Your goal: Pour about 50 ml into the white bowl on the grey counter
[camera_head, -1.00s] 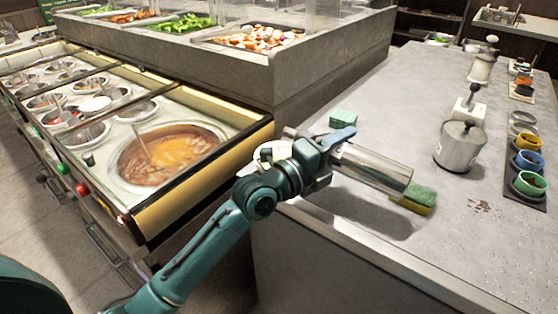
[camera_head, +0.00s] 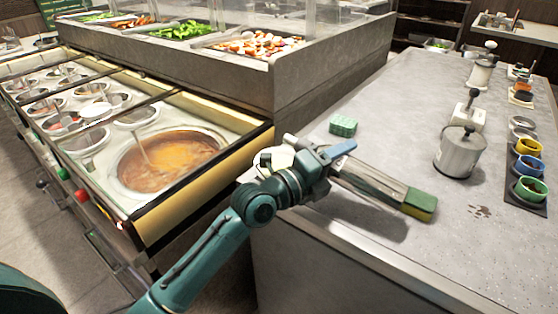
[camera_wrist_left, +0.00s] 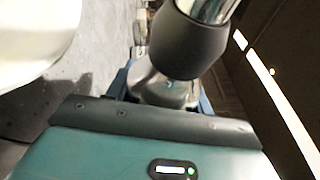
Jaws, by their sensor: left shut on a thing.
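The white bowl (camera_head: 272,157) stands near the left edge of the grey counter (camera_head: 400,110), partly hidden behind my left arm. A white curved surface, likely the bowl (camera_wrist_left: 35,40), fills the upper left of the left wrist view. My left gripper (camera_head: 335,160) is just right of the bowl, shut on a long steel vessel (camera_head: 372,183). The vessel lies tilted, pointing right and toward the front, above the counter. In the left wrist view its dark collar (camera_wrist_left: 186,45) and shiny metal show. Its opening and contents are hidden. My right gripper is not in view.
A green-and-yellow sponge (camera_head: 420,205) lies by the vessel's far end; a green sponge (camera_head: 343,125) lies behind. A lidded steel pot (camera_head: 459,155) and colored cups (camera_head: 528,167) stand right. Sauce wells (camera_head: 165,160) lie left.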

